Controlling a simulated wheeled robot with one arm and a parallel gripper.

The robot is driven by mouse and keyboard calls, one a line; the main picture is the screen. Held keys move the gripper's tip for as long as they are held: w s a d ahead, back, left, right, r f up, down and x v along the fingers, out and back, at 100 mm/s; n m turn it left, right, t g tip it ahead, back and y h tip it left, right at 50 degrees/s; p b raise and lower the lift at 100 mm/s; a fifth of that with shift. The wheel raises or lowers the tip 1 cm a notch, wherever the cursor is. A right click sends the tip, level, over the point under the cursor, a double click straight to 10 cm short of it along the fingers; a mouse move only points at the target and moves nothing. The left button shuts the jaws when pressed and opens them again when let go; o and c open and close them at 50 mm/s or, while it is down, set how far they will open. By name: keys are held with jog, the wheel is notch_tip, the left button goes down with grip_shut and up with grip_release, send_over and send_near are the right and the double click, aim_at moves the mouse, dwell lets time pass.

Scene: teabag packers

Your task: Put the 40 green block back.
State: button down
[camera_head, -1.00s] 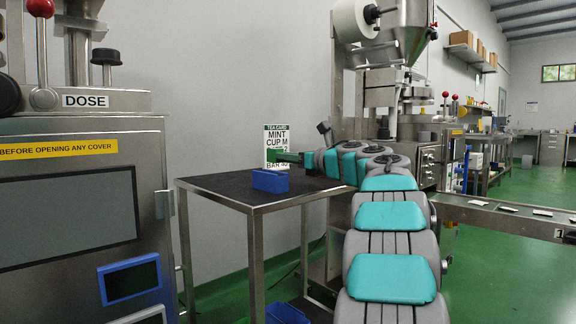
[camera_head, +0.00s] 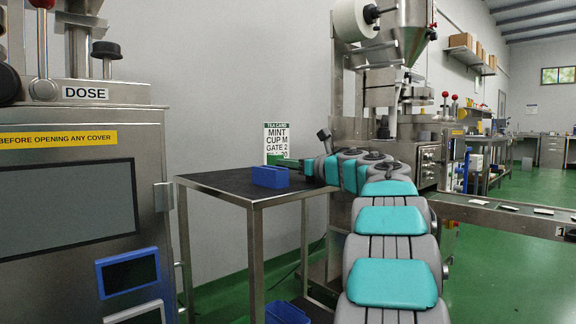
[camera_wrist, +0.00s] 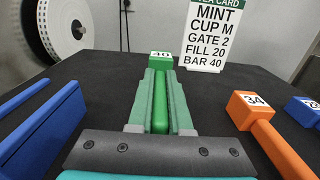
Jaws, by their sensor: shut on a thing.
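The green block (camera_wrist: 160,60), labelled 40 on its end, lies lengthwise between the two green fingers of my gripper (camera_wrist: 161,78) in the wrist view. My gripper is shut on it. The block's labelled end sticks out past the fingertips, over the dark table top (camera_wrist: 110,68). I cannot tell whether the block touches the table. In the head view my gripper (camera_head: 289,163) is low over the back of the table (camera_head: 215,184), behind the blue bin. The block's label cannot be made out there.
A blue open bin (camera_head: 270,177) stands on the table; its walls show at left in the wrist view (camera_wrist: 38,125). An orange block (camera_wrist: 270,130) labelled 34 and a blue block (camera_wrist: 304,108) lie at right. A tea card (camera_wrist: 212,35) reading BAR 40 stands behind.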

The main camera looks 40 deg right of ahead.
jog(key=c, duration=0.8)
grip_release()
jog(key=shift+f, duration=0.35)
jog(key=shift+c, duration=0.2)
jog(key=shift+r+p, duration=0.6)
jog(key=shift+p, duration=0.1)
jog(key=shift+s+d+r, duration=0.1)
jog(key=shift+s+r, duration=0.05)
jog(key=shift+s, duration=0.1)
jog(key=s, duration=1.1)
jog(key=shift+s+d, duration=0.25)
jog(key=shift+d, duration=0.1)
